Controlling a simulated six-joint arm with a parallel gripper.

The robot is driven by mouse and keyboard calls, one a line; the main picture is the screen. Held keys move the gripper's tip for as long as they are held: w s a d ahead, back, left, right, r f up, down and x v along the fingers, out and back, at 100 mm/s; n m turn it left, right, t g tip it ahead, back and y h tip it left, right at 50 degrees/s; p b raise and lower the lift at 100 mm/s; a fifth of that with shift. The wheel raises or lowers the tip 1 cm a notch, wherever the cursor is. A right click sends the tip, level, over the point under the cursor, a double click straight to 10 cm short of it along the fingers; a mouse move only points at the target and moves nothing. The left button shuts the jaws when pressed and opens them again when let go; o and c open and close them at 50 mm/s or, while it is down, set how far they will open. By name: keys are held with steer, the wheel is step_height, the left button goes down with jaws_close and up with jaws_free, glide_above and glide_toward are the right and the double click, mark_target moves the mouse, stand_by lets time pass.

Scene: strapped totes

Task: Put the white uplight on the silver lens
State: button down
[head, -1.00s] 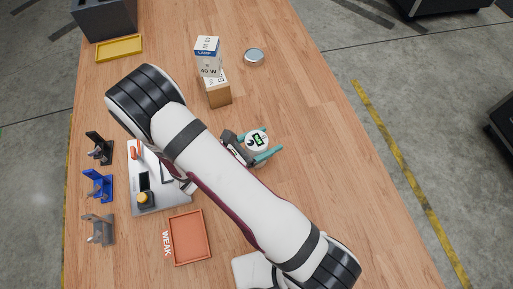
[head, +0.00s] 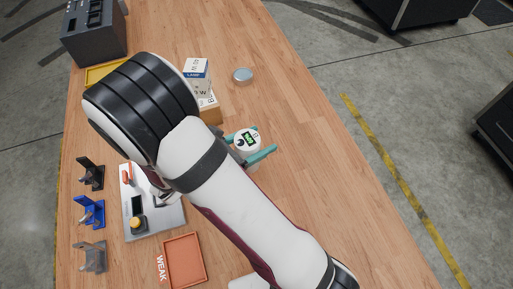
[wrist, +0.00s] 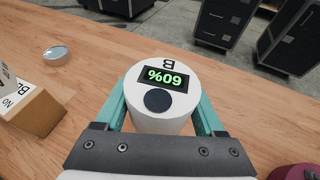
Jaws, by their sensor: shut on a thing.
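The white uplight (head: 247,140) is a short white cylinder with a dark display reading 60%, a dark round spot and a letter B on top. My gripper (head: 252,147) is shut on it, with a teal finger on each side. In the wrist view the uplight (wrist: 161,103) sits upright between the fingers. The silver lens (head: 243,76) is a small round disc lying on the wooden table, beyond my gripper in the head view. It shows at the upper left of the wrist view (wrist: 55,54), apart from the uplight.
Lamp boxes (head: 197,80) stand left of the lens, partly behind my arm. An orange tray (head: 185,262) marked WEAK, a grey board (head: 155,218) and several small stands (head: 92,213) are at the left. Table right of my gripper is clear.

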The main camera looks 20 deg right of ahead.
steer(key=w+d+n+t+y, duration=0.2)
steer(key=w+d+n+t, duration=0.1)
steer(key=w, duration=1.5)
steer(key=w+d+r+n+t+y, duration=0.3)
steer(key=w+d+r+n, duration=0.15)
steer(key=w+d, duration=1)
steer(key=shift+m, duration=0.35)
steer(key=w+a+f, duration=0.2)
steer(key=f, duration=0.1)
steer(key=w+a+f, duration=0.2)
steer(key=a+f, duration=0.1)
steer(key=w+a+f, duration=0.2)
steer(key=a+f, duration=0.1)
steer(key=f, duration=0.1)
steer(key=shift+w+a, duration=0.25)
steer(key=shift+w, duration=0.1)
steer(key=shift+f, duration=0.15)
